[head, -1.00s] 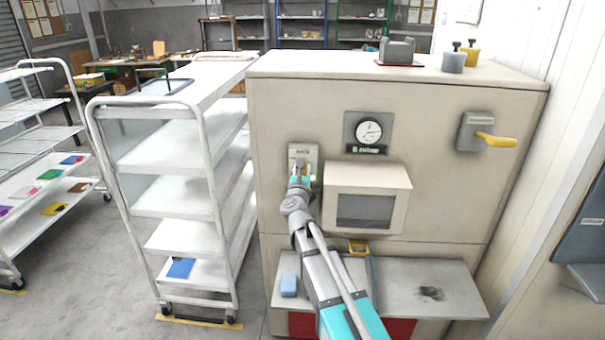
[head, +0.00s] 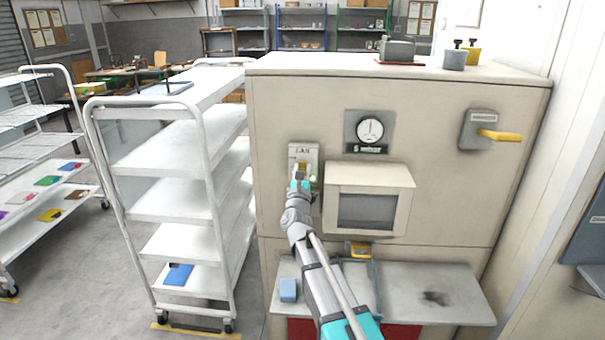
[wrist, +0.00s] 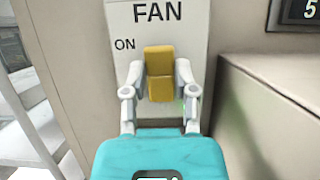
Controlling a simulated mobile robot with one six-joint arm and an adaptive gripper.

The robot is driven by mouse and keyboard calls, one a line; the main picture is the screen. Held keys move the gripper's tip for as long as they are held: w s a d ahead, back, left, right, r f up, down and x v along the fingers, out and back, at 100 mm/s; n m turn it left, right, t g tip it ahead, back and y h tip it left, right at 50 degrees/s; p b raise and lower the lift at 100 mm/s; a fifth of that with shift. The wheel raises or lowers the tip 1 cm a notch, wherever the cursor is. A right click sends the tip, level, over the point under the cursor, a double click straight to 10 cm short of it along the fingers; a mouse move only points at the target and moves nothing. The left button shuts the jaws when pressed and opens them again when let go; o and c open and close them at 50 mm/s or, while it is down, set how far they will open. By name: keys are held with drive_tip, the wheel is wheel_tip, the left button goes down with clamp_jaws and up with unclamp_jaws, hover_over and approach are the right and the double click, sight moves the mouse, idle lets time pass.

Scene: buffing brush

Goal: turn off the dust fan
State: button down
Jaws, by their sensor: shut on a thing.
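The fan switch is a yellow rocker or lever (wrist: 159,73) on a pale plate (wrist: 190,32) marked FAN, with ON to its left in the wrist view. In the head view the plate (head: 311,151) is on the front of the beige cabinet, left of the white hooded box. My gripper (wrist: 160,88) is shut on the yellow switch, one finger on each side. In the head view my gripper (head: 301,177) reaches up to the plate and covers its lower part. A green glow shows beside the right finger. Any OFF marking is hidden.
The beige cabinet (head: 285,110) carries a round gauge (head: 370,130), a hooded box (head: 368,173) close right of my gripper, and a yellow-handled lever (head: 499,135). A shelf (head: 455,280) juts out below. A white rack trolley (head: 170,205) stands left.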

drive_tip(key=shift+c, duration=2)
unclamp_jaws()
drive_tip(key=shift+r+g+p, duration=0.3)
drive_tip(key=shift+g+p, duration=0.2)
drive_tip(key=shift+p, duration=0.6)
drive_tip(key=shift+w+r+g+y+p, duration=0.15)
drive_tip(key=shift+g+p, duration=0.75)
drive_tip(key=shift+p, duration=0.65)
drive_tip(key=shift+s+r+g+y+p, duration=0.15)
drive_tip(key=shift+g+p, duration=0.75)
drive_tip(key=shift+p, duration=0.65)
